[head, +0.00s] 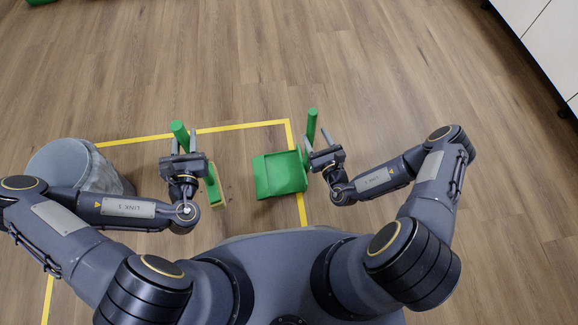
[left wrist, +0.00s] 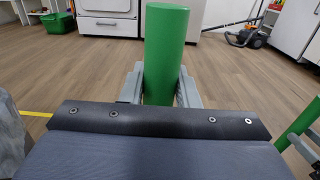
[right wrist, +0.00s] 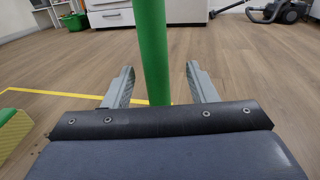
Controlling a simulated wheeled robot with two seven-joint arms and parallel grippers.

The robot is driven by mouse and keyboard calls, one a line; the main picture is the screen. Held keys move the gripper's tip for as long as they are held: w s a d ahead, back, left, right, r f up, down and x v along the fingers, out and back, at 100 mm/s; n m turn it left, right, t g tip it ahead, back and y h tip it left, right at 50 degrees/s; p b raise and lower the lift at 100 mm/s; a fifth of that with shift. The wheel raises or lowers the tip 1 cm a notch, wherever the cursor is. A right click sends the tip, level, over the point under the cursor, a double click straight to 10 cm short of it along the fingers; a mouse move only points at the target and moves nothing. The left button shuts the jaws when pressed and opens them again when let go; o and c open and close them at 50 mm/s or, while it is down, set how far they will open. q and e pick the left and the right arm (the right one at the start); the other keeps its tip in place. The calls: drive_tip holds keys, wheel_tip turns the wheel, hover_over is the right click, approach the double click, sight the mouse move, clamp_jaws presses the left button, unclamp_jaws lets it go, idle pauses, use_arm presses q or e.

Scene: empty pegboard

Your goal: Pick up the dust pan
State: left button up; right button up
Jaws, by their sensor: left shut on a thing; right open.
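The green dust pan (head: 280,174) rests on the floor in the middle of the head view, its upright green handle (head: 311,125) at its right side. My right gripper (head: 320,142) is at this handle, its fingers open; in the right wrist view the handle (right wrist: 153,50) stands between the two fingers, with a gap on both sides. My left gripper (head: 182,143) is shut on the green handle (head: 179,133) of a brush (head: 215,186); the handle also fills the middle of the left wrist view (left wrist: 165,50).
A grey bin (head: 80,165) stands at the left, near my left arm. Yellow tape (head: 240,126) marks a rectangle on the wooden floor. White cabinets (head: 550,40) stand at the upper right. The floor beyond both grippers is clear.

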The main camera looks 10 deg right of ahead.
sight(308, 125)
drive_tip(key=b+x, duration=0.1)
drive_tip(key=x, duration=0.2)
drive_tip(key=b+x, duration=0.1)
drive_tip(key=x, duration=0.1)
drive_tip(key=shift+a+r+b, duration=0.15)
drive_tip(key=shift+a+b, duration=0.15)
drive_tip(key=shift+w+r, duration=0.1)
drive_tip(key=shift+w, duration=0.1)
drive_tip(key=c, duration=1.1)
